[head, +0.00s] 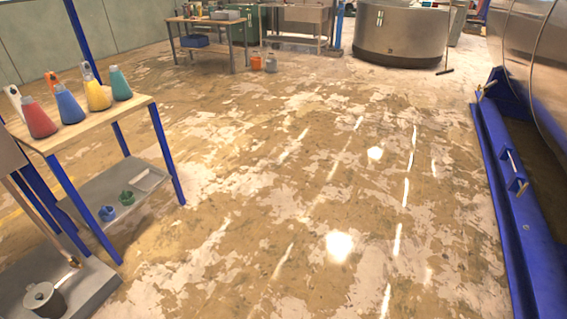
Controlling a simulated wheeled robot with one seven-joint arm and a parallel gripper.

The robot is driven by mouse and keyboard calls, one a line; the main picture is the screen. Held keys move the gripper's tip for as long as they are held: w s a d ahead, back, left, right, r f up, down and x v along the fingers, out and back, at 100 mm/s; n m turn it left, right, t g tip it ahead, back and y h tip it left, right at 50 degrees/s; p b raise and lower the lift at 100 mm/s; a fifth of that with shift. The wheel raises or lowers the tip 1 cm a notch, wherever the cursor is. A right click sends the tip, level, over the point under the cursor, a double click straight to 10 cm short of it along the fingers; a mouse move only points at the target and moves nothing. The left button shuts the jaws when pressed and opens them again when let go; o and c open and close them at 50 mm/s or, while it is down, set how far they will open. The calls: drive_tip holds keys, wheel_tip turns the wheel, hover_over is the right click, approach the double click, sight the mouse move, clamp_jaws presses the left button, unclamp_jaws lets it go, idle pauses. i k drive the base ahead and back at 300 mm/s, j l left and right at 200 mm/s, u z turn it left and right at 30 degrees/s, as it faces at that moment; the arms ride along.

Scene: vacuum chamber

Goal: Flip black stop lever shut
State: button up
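No black stop lever can be made out in the head view. My gripper and arm do not show in this view. On the right, a large metal cylinder (535,60) rests in a blue frame (508,200). Small metal rods or handles (513,162) sit along the blue frame, too small to tell their exact kind.
A wooden table (90,125) with several coloured bottles stands at the left above a grey lower shelf (130,187). A grey pot (44,299) is at the lower left. A workbench (210,28) and a metal drum (400,35) stand far back. The worn floor (300,190) between is clear.

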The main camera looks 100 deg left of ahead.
sight(73, 258)
drive_tip(key=u, duration=4.15)
